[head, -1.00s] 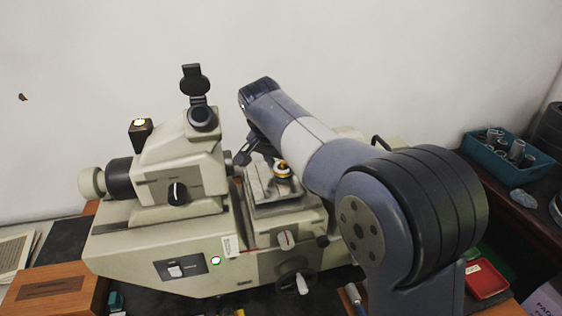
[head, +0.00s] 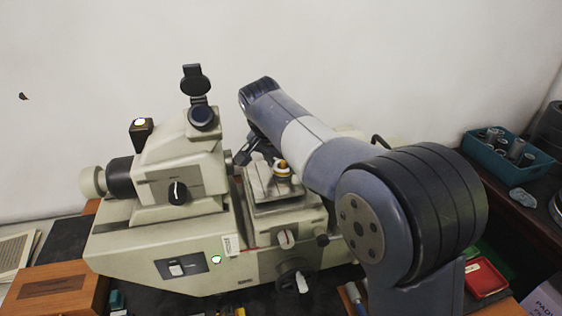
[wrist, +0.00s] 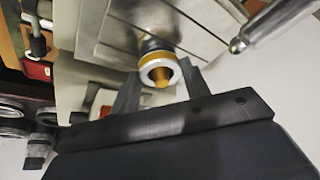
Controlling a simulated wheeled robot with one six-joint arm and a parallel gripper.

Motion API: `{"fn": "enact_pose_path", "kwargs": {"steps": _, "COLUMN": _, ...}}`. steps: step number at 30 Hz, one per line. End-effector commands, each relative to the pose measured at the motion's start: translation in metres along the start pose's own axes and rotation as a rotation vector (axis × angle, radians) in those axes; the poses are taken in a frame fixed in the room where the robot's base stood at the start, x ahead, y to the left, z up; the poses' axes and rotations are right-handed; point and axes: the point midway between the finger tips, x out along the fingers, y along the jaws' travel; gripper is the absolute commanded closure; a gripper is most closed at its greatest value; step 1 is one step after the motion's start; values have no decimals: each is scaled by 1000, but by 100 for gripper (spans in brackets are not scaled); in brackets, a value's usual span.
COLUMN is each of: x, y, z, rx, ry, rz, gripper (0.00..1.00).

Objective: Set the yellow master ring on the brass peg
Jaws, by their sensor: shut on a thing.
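The yellow master ring (wrist: 148,61) has a yellow outer band and a bright silver end face in the wrist view. The brass peg (wrist: 161,75) shows as a brass-coloured tip inside the ring's hole, so the ring appears to be around it. My gripper (wrist: 160,70) has one finger on each side of the ring and is shut on it. In the head view the ring (head: 283,171) is small, over the machine's metal stage (head: 262,188). My arm hides part of the gripper there. Whether the ring is fully seated cannot be told.
The measuring machine's beige head (head: 185,165) with its eyepiece stands just left of the stage. A teal bin (head: 481,152) of metal parts and a red tray (head: 486,279) lie at right. A wooden box (head: 55,290) is at lower left.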

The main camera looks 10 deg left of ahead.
Motion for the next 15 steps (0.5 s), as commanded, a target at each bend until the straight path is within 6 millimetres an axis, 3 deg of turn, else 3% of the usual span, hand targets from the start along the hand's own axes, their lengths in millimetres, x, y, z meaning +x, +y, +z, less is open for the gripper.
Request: {"fn": "enact_pose_path", "kwargs": {"steps": 15, "x": 4, "y": 0, "z": 1, "rx": 0, "ry": 1, "rz": -1, "gripper": 82}}
